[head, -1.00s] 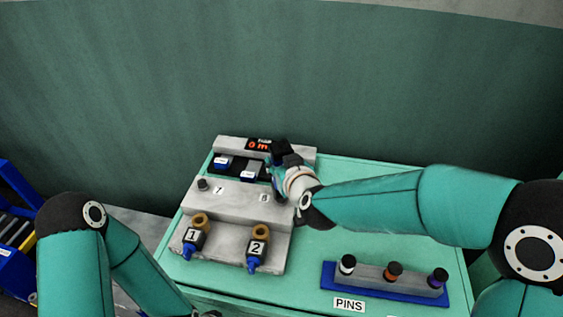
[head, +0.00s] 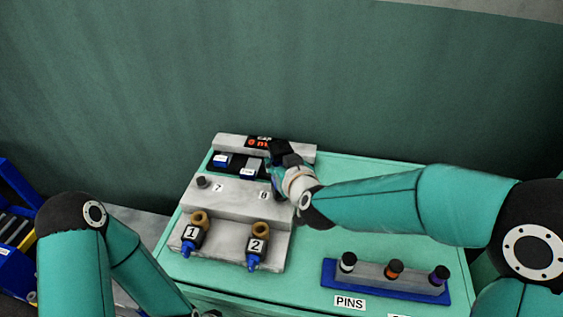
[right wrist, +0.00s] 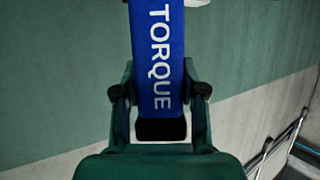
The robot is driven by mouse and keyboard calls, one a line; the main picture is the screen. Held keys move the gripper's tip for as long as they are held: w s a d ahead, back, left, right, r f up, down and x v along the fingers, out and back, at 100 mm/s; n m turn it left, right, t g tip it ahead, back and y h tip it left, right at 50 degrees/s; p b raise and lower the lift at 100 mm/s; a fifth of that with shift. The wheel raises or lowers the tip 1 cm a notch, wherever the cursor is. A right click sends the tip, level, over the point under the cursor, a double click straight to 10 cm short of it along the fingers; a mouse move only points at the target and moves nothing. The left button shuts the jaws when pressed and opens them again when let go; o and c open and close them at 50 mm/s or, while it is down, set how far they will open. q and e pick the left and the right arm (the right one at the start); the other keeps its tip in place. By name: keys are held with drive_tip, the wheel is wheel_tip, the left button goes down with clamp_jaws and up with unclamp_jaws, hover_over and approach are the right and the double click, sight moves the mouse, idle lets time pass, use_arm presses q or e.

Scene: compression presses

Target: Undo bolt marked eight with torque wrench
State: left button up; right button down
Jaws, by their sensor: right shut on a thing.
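My right gripper (right wrist: 160,105) is shut on the torque wrench (right wrist: 156,55), a blue bar with white TORQUE lettering and a black end, in the right wrist view. In the head view my right gripper (head: 278,170) is over the right side of the grey press block (head: 232,197), beside the label 8 (head: 264,195). The bolt marked eight is hidden behind my gripper and wrist, so I cannot tell whether the wrench is seated on it. A dark bolt (head: 202,183) stands beside the label 7 (head: 217,187).
A pin rack (head: 370,275) stands at the front right of the green bench (head: 375,210). A small red display (head: 260,142) is at the back.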

sight(281, 146)
drive_tip(key=shift+f, duration=0.1)
idle(0.5)
drive_tip(key=shift+s+f, duration=0.15)
drive_tip(key=shift+f, duration=0.05)
idle(0.6)
drive_tip(key=shift+r, duration=0.3)
idle(1.5)
drive_tip(key=shift+r+p, duration=0.9)
drive_tip(key=shift+p, duration=0.05)
drive_tip(key=shift+w+r+p, duration=0.2)
drive_tip(key=shift+r+p, duration=1.85)
drive_tip(key=shift+r, duration=0.4)
drive_tip(key=shift+d+f, duration=0.1)
